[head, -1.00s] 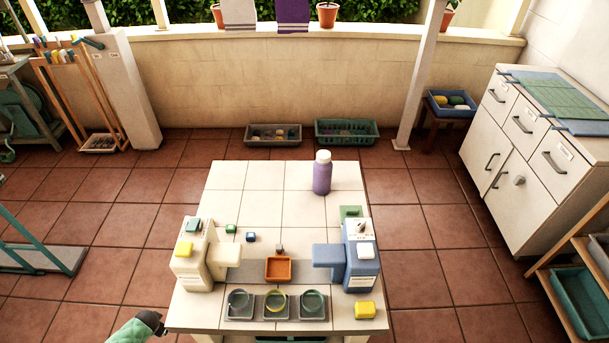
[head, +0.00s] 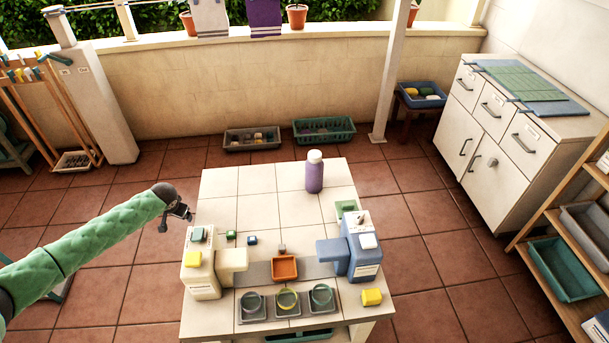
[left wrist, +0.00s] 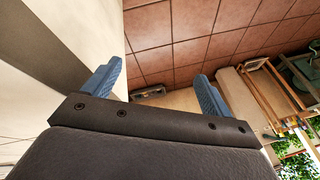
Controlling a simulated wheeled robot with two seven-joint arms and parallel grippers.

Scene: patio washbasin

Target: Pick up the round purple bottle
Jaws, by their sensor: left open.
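The round purple bottle (head: 315,173) with a white cap stands upright at the far right part of the white tiled table (head: 257,183). My left gripper (head: 181,212) is beside the table's left edge, well left of the bottle and apart from it. In the left wrist view its two blue fingers (left wrist: 155,88) are spread with nothing between them. The bottle does not show in the left wrist view. My right gripper is not in view.
A cream dispenser (head: 200,275) and a blue one (head: 362,250) stand on the table's near half, with an orange tray (head: 285,268) between them. Small cubes lie near the left. Around the bottle the tabletop is clear.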

